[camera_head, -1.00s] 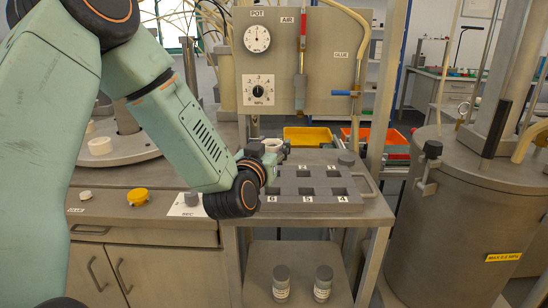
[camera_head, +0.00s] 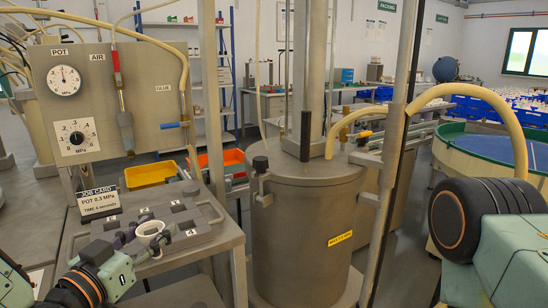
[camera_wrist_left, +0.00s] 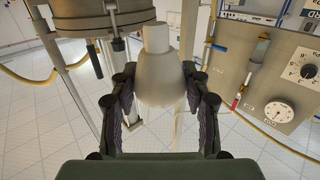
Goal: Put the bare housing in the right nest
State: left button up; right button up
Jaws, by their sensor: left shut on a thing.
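A pale, hollow housing (camera_head: 150,229) is held in my left gripper (camera_head: 143,241), low at the left of the head view. The left wrist view shows the same housing (camera_wrist_left: 160,78) between the two dark fingers, with a narrow neck and a wider body. My left gripper (camera_wrist_left: 160,108) is shut on it. In the head view the housing overlaps the grey nest block (camera_head: 186,207), which has square pockets and numbered labels. The gripper and housing hide part of the block. I cannot tell the gap between housing and block. My right gripper is out of view.
A job card (camera_head: 99,201) stands left of the block. Behind are the gauge panel (camera_head: 105,100), a yellow bin (camera_head: 150,174) and an orange bin (camera_head: 222,160). A large metal pot (camera_head: 308,225) stands right of the bench. My right arm shows at the right edge.

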pick_arm(q)
jog(key=s+d+f+m+g+h, duration=0.1)
jog(key=s+d+f+m+h, duration=0.1)
jog(key=s+f, duration=0.8)
notch_tip(320, 180, down, 2)
jog(key=shift+d+f+h, duration=0.1)
jog(key=shift+d+h, duration=0.7)
jog(key=shift+d, duration=0.35)
jog(key=shift+a, duration=0.1)
